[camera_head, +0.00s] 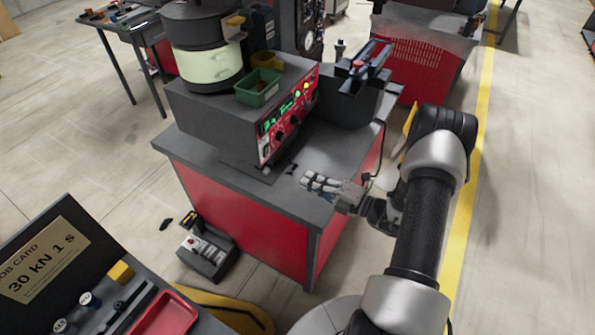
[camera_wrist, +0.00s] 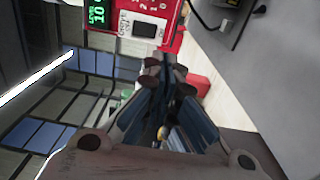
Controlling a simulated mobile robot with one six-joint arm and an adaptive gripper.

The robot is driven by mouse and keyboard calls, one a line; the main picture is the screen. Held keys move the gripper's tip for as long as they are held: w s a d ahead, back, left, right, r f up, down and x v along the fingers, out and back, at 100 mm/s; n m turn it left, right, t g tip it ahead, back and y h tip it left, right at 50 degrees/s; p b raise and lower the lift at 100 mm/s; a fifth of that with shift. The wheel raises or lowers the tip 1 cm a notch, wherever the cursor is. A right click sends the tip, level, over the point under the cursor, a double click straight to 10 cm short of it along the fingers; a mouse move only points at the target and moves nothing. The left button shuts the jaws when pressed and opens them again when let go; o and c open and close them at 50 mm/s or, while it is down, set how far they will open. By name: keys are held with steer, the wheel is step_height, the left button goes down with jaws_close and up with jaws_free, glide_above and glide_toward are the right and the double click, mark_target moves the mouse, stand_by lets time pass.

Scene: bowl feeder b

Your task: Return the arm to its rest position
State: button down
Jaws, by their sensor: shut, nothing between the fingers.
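My gripper (camera_head: 309,181) is above the front right part of the grey-topped red bench (camera_head: 245,215) in the head view. It points left, toward the red front of the control box. In the wrist view my gripper (camera_wrist: 166,72) has its fingers together with nothing between them. My arm is bent, with its elbow raised to the right of the bench and its forearm folded back down toward the bench edge.
The control box (camera_head: 291,118) with a lit red panel carries the bowl feeder (camera_head: 206,72) and a green bin (camera_head: 259,88). A dark fixture (camera_head: 352,85) stands behind it. Floor is open right of the yellow line (camera_head: 482,110).

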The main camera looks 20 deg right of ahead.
steer(key=shift+s+d, duration=0.15)
steer(key=shift+s, duration=0.2)
steer(key=s+a+r+n+g+y, duration=0.25)
steer(key=a+r+n+g, duration=0.25)
steer(key=a+r+n, duration=0.3)
steer(key=s+a+r+n+g+y, duration=0.1)
steer(key=s+a+r+n+g, duration=0.2)
steer(key=a+r+n+g, duration=0.55)
steer(key=s+a+r+n+g+h, duration=0.25)
steer(key=s+a+n+h, duration=0.2)
steer(key=s+n, duration=0.7)
steer(key=s+d+r+n+t+h, duration=0.5)
steer(key=n+h, duration=0.4)
steer(key=n, duration=1)
steer(key=shift+s+d+r+t, duration=0.4)
steer(key=shift+s+d+r, duration=0.35)
steer(key=shift+s, duration=0.5)
